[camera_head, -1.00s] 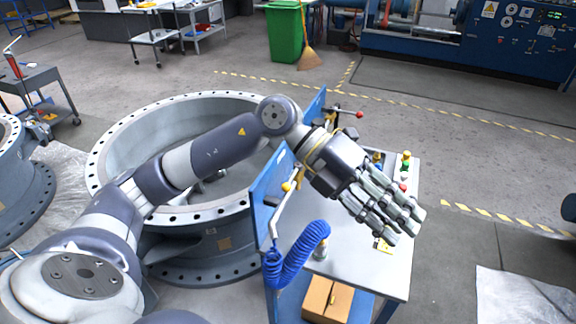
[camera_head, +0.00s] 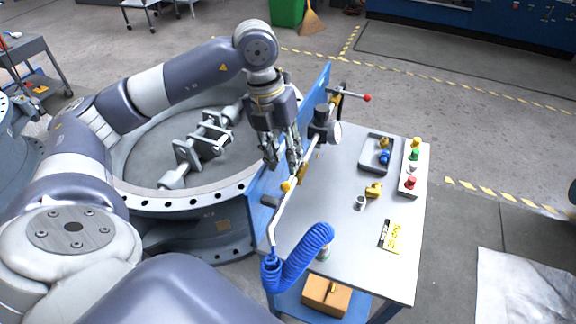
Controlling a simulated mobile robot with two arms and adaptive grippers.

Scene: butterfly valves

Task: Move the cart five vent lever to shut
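The cart (camera_head: 375,265) is a grey-topped bench with a blue upright panel (camera_head: 262,205) on its left side. A bent metal pipe runs along the panel, with a yellow fitting (camera_head: 288,186) and a dark round gauge (camera_head: 333,132). A lever with a red knob (camera_head: 367,98) sticks out to the right near the panel's far end. My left gripper (camera_head: 283,165) points down beside the top of the panel, near the pipe, with its fingertips apart and nothing seen between them. It partly hides the panel. I cannot tell which handle is the vent lever. My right gripper is not in view.
A grey tray (camera_head: 377,153), a strip of coloured buttons (camera_head: 411,167), a yellow part (camera_head: 373,190) and a yellow label (camera_head: 393,236) lie on the cart. A blue coiled hose (camera_head: 300,255) hangs at the near end. A large flanged ring (camera_head: 225,208) stands at left.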

